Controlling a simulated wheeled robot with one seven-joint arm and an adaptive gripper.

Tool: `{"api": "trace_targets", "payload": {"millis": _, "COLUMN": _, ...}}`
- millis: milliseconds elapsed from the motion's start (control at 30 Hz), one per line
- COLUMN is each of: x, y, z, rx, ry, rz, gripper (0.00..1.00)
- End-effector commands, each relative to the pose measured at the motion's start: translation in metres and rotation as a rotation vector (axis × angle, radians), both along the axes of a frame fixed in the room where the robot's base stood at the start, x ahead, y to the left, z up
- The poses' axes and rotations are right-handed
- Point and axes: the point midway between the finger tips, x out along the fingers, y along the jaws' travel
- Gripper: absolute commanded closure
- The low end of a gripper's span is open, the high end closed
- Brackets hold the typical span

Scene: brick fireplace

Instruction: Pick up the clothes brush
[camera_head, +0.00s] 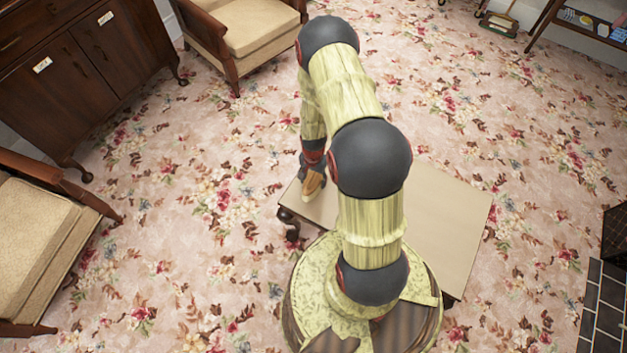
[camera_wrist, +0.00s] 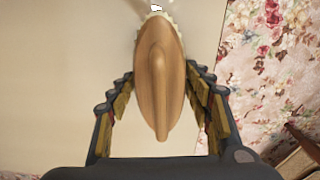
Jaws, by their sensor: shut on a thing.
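The clothes brush (camera_wrist: 158,75) has an oval wooden back with a raised handle ridge and pale bristles showing at its far rim. In the wrist view it lies lengthwise between the two fingers of my gripper (camera_wrist: 160,88), which is shut on it. In the head view my gripper (camera_head: 314,172) points down at the left edge of the low cream-topped table (camera_head: 440,215), and a brown part of the brush (camera_head: 312,188) shows at its tip. My arm hides part of the table. I cannot tell whether the brush touches the tabletop.
A small white item (camera_wrist: 156,7) shows beyond the brush. Armchairs stand at the left (camera_head: 35,240) and top (camera_head: 255,25), beside a dark cabinet (camera_head: 75,65). A shelf (camera_head: 590,25) is at top right, dark hearth tiles (camera_head: 605,310) at lower right. Flowered carpet between is clear.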

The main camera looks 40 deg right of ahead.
Motion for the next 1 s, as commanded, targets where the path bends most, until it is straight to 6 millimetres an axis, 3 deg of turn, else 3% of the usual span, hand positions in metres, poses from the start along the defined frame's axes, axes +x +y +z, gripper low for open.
{"api": "trace_targets", "payload": {"millis": 133, "x": 0.001, "y": 0.000, "z": 0.026, "rx": -0.001, "ry": -0.003, "rz": 0.000, "gripper": 0.78}}
{"api": "trace_targets", "payload": {"millis": 467, "x": -0.046, "y": 0.020, "z": 0.084, "rx": 0.000, "ry": 0.000, "rz": 0.000, "gripper": 0.78}}
{"api": "trace_targets", "payload": {"millis": 700, "x": -0.090, "y": 0.040, "z": 0.102, "rx": 0.001, "ry": 0.002, "rz": -0.001, "gripper": 0.78}}
{"api": "trace_targets", "payload": {"millis": 1000, "x": -0.121, "y": 0.053, "z": 0.116, "rx": 0.000, "ry": 0.000, "rz": 0.000, "gripper": 0.78}}
